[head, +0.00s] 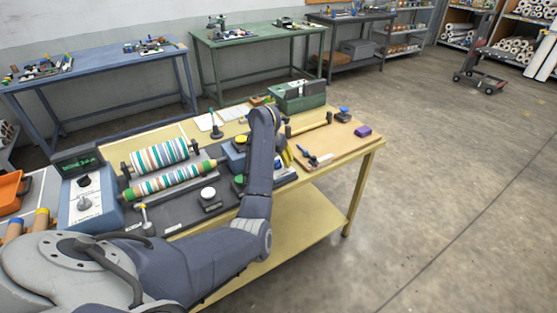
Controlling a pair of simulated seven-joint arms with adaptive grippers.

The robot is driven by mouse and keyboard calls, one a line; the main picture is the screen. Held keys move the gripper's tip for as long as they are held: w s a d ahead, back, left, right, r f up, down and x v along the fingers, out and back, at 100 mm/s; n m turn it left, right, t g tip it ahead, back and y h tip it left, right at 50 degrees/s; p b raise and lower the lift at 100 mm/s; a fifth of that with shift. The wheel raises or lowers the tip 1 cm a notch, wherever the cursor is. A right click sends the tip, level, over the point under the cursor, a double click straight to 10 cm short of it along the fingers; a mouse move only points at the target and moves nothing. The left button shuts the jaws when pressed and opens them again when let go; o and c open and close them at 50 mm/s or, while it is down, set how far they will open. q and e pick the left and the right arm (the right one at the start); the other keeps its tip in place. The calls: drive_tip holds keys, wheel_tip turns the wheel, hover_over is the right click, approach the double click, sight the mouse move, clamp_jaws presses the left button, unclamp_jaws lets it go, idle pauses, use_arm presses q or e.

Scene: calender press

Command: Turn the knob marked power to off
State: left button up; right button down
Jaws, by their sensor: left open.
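A blue control box (98,213) with a pale front panel stands at the left end of the yellow workbench. A grey knob (84,203) sits low on the panel, with a small dark control (84,181) above it. The lettering and the knob's setting are too small to read. My left arm reaches across the bench in front of the rollers. My left gripper (284,130) is open, mostly hidden by my forearm, well to the right of the control box and apart from the knob. My right gripper is not in view.
A dark display (77,160) stands behind the control box. Two striped rollers (160,154) lie right of it. An orange bin (10,190) is at the far left.

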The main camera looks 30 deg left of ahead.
use_arm(q)
drive_tip(key=shift+w+f, duration=0.25)
drive_tip(key=shift+f, duration=0.25)
drive_tip(key=shift+c, duration=0.2)
drive_tip(key=c, duration=1.2)
